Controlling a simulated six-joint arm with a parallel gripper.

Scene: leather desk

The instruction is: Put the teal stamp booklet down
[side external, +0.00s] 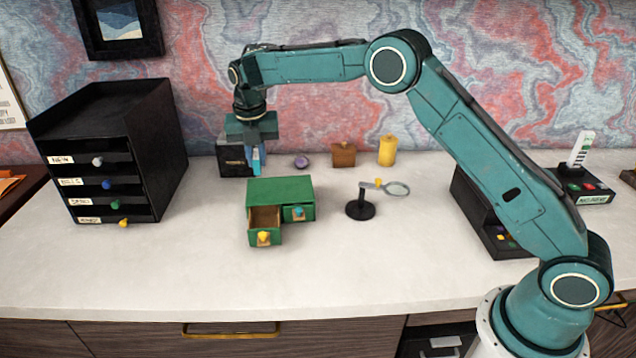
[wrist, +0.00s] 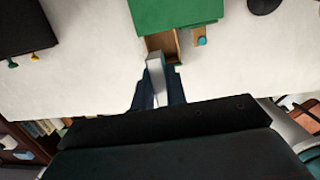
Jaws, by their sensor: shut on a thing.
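My gripper (side external: 256,148) points down above the desk, behind the small green drawer box as seen in the side view. It is shut on the teal stamp booklet (side external: 256,163), which shows as a small blue-teal piece hanging below the fingers. In the wrist view the booklet (wrist: 155,65) is a narrow, pale, edge-on strip between the dark fingertips (wrist: 157,92). The booklet is held clear of the desk; its cover is mostly hidden there. The green drawer box (side external: 280,190) has its left drawer (side external: 264,222) pulled open and its right drawer (side external: 298,213) nearly closed.
A black drawer tower (side external: 150,150) stands left. A black box (side external: 233,160) is behind the gripper. A magnifier on a stand (side external: 361,208), a brown box (side external: 343,154), a yellow jar (side external: 387,150) and a purple round item (side external: 301,162) stand to the right. The front desk is clear.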

